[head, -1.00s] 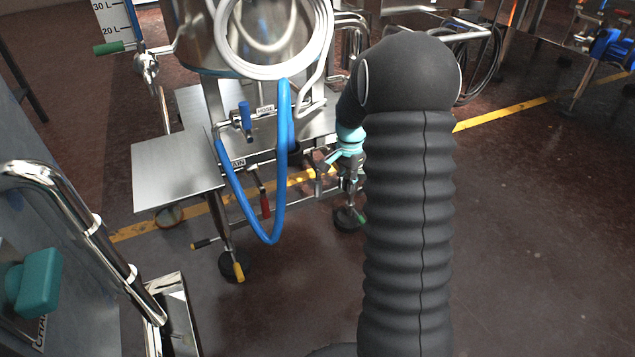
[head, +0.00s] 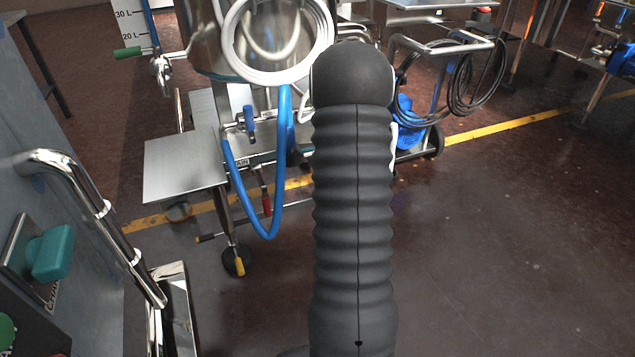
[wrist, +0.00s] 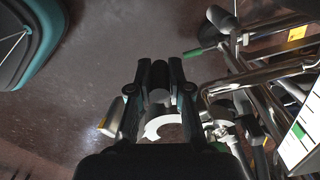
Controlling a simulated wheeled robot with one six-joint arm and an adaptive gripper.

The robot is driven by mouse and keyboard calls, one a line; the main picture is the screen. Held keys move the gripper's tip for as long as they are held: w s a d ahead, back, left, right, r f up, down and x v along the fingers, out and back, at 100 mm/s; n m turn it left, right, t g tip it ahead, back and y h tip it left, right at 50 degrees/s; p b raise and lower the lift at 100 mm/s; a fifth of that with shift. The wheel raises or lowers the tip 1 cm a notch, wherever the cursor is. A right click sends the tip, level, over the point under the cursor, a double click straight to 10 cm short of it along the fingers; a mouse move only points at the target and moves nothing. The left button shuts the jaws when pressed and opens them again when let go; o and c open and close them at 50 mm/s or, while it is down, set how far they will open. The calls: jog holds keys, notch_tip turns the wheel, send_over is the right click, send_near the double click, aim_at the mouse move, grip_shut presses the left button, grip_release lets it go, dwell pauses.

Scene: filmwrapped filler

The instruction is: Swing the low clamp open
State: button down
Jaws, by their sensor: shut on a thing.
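My gripper (wrist: 158,78) shows in the wrist view with its two dark fingers close around a small grey cylindrical part, seemingly of the low clamp. A pale curved band, probably the low clamp (wrist: 153,128), lies just below the fingers and is partly hidden by the gripper body. It looks like an open arc, but I cannot tell how far it stands open. In the head view my own black arm hides the gripper and the clamp.
The steel frame with its vessel (head: 210,40), flat side shelf (head: 185,168) and looping blue hose (head: 230,180) stands left of my arm. A chrome handrail (head: 95,205) is near left. A cart with black hose (head: 470,75) stands behind. Floor on the right is clear.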

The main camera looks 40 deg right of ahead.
jog(key=shift+d, duration=0.15)
jog(key=c, duration=1.1)
grip_release()
notch_tip(320, 180, up, 12)
jog(key=shift+c, duration=0.2)
